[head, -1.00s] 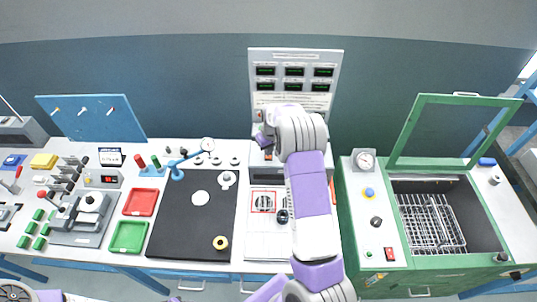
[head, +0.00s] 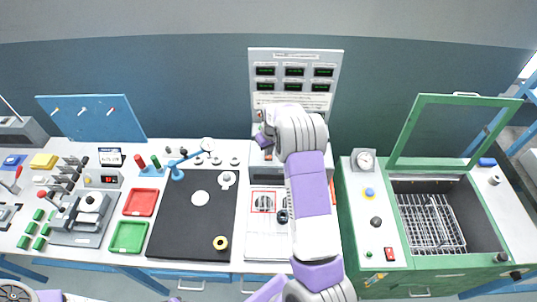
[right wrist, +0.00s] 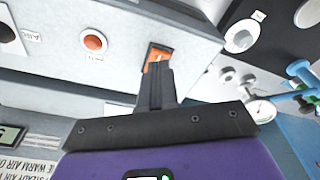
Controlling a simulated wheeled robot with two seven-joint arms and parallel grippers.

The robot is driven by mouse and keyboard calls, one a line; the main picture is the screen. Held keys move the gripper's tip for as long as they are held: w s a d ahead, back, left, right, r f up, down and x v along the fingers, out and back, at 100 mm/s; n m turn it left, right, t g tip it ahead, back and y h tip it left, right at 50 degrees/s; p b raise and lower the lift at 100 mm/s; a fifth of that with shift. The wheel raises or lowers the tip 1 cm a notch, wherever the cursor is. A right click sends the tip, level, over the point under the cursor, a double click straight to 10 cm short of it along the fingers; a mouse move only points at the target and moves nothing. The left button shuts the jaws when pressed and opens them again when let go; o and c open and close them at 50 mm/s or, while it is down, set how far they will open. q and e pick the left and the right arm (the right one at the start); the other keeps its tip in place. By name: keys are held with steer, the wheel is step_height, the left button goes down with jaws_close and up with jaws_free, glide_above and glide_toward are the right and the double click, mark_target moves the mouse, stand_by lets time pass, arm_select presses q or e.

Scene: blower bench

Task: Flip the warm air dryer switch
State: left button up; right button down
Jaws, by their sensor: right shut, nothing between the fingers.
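The switch is a small orange rocker in a dark frame (right wrist: 157,55) on the pale front of the dryer unit in the right wrist view. My right gripper (right wrist: 157,69) is shut and empty. Its fingertips overlap the near edge of the rocker, and I cannot tell whether they touch it. In the head view the right gripper (head: 267,141) is at the front of the grey unit below the display panel (head: 293,70); my arm hides much of that unit. A purple bit at the bottom edge may be my left gripper (head: 175,299), mostly cut off.
A round orange button (right wrist: 95,42) is beside the switch. A black mat (head: 180,235) with small parts lies to the left, with a blue-armed gauge stand (head: 177,174) behind it. A green cabinet with an open lid (head: 440,135) stands to the right.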

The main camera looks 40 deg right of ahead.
steer(key=shift+f+b, duration=0.65)
steer(key=shift+f, duration=0.2)
stand_by(0.7)
step_height(320, 180, up, 7)
steer(key=p, duration=0.4)
stand_by(0.6)
stand_by(0.4)
